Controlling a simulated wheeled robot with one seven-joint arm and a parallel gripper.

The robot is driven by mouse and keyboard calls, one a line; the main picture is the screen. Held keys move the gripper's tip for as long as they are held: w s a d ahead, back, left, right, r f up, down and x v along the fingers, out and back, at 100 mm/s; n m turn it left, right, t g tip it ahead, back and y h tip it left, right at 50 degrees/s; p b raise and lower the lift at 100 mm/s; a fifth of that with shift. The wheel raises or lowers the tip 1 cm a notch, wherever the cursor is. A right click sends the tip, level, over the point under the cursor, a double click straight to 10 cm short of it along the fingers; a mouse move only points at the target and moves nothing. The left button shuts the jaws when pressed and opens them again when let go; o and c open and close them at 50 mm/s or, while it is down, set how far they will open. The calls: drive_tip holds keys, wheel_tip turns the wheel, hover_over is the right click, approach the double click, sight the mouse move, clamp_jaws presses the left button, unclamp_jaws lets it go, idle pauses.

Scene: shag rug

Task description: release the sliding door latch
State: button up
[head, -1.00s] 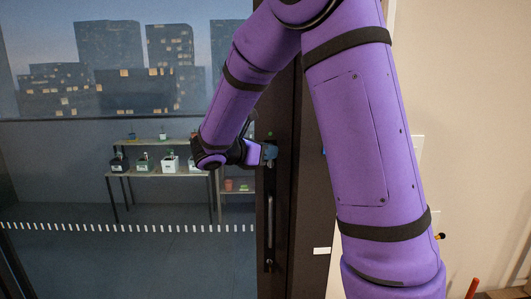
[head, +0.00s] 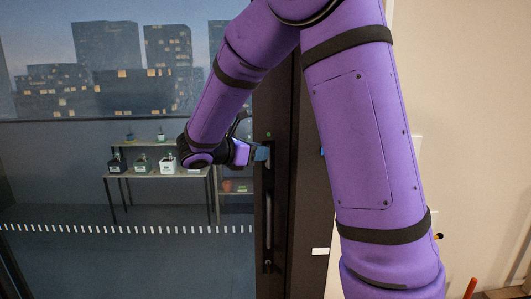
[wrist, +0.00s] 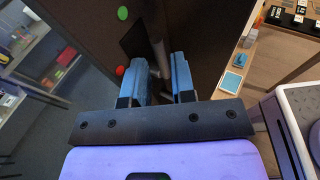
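The sliding door's dark frame (head: 284,205) runs upright in the middle of the head view. In the wrist view a grey latch lever (wrist: 160,55) stands on a dark plate on that frame, with a green dot (wrist: 122,13) and a red dot (wrist: 119,70) beside it. My gripper (head: 264,153) is at latch height in the head view. In the wrist view its two blue fingers (wrist: 166,75) are apart, with the lever's end showing in the gap between and beyond them. I cannot tell whether they touch the lever.
A long vertical door handle (head: 270,222) is below my gripper. Behind the glass is a table (head: 185,174) with potted things on it. A pale wall (head: 470,130) is on the right. The wrist view shows a wooden shelf (wrist: 262,60) with small items at right.

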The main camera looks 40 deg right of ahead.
drive_tip(key=v, duration=0.7)
drive_tip(key=shift+a, duration=0.35)
drive_tip(key=s+d+r+m+y, duration=0.15)
drive_tip(key=s+m+y, duration=0.5)
drive_tip(key=s, duration=0.65)
drive_tip(key=s+a+m+t+y, duration=0.5)
drive_tip(key=s+m+y, duration=0.4)
drive_tip(key=s+m, duration=0.2)
drive_tip(key=shift+s, duration=0.85)
